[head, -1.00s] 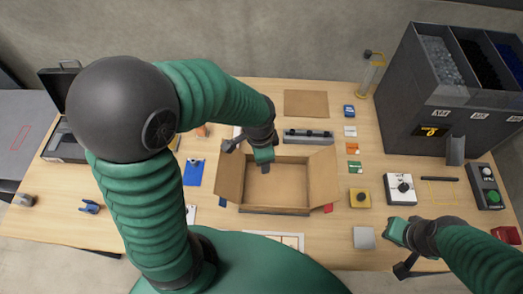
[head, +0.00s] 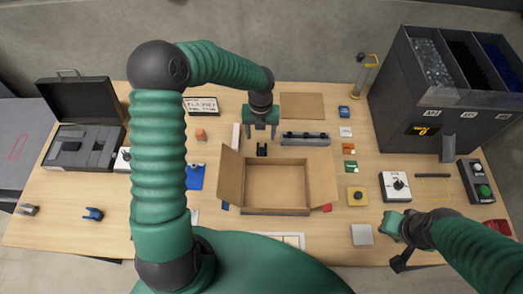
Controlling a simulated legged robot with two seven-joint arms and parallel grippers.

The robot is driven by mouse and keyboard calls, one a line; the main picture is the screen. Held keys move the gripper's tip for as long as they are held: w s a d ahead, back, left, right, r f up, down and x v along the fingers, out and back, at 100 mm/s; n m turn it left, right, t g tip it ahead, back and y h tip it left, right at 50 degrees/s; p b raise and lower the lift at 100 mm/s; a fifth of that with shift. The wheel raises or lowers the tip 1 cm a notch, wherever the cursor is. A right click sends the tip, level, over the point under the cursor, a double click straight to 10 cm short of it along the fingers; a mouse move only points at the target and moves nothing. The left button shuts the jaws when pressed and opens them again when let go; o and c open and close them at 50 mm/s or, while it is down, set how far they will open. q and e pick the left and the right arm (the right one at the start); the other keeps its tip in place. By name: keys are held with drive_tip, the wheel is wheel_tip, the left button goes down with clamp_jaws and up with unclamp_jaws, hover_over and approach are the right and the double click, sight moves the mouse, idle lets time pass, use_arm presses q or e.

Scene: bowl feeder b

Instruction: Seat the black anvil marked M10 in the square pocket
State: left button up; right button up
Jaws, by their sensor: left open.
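A small black forked piece (head: 262,149), which looks like the black anvil, stands on the table just behind the open cardboard box. Its M10 mark is too small to read. My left gripper (head: 261,132) points down above and just behind this piece, open, with its two fingers apart and nothing between them. My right gripper (head: 396,243) is low at the right front; its fingers are seen at a poor angle. I cannot make out the square pocket for certain; a dark grey bar fixture (head: 306,139) lies right of the black piece.
The cardboard box (head: 275,211) stands open in the middle, flaps spread. A blue forked piece (head: 93,214) and a grey one (head: 28,210) lie at the left. An open black case (head: 85,135) is at the left, a tall bin unit (head: 400,105) at the right.

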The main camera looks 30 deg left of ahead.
sight(262, 151)
use_arm(q)
drive_tip(key=f, duration=0.3)
drive_tip(key=f+p, duration=0.1)
drive_tip(key=f, duration=0.3)
drive_tip(key=w+f, duration=0.1)
drive_tip(key=f, duration=0.3)
drive_tip(key=shift+a, duration=0.1)
drive_tip(key=shift+s, duration=0.1)
clamp_jaws()
